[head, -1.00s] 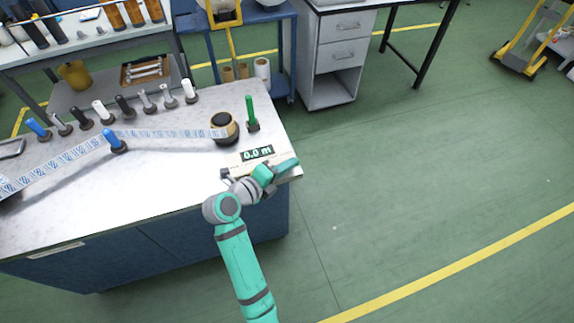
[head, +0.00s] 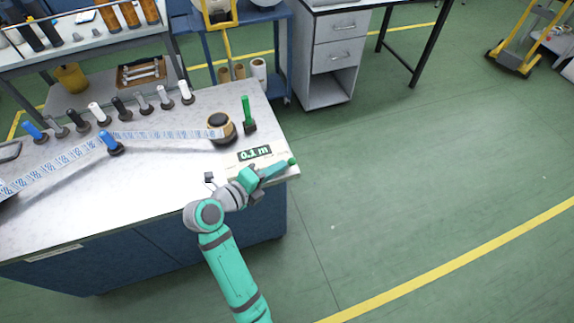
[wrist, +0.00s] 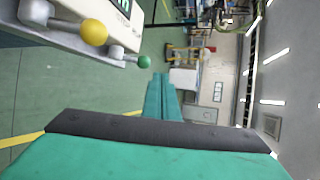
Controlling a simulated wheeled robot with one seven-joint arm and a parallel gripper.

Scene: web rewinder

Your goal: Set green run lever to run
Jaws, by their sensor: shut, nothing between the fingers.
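A green ball-knobbed lever (wrist: 144,62) sticks out from the side of the counter box, beside a yellow ball-knobbed lever (wrist: 94,32) in the wrist view. In the head view the green knob (head: 292,160) shows at the tip of my gripper (head: 287,163). My gripper's teal fingers (wrist: 160,76) are shut with nothing between them, close to the green knob in the wrist view. Whether they touch it I cannot tell. The counter display (head: 254,153) reads 0.1 m. My arm hides part of the box.
A green upright handle (head: 248,113) on a dark base stands at the bench's (head: 160,180) right end, beside a roll (head: 219,128) fed by a printed web (head: 165,135). Several other handles line the back. Open floor (head: 400,190) lies to the right.

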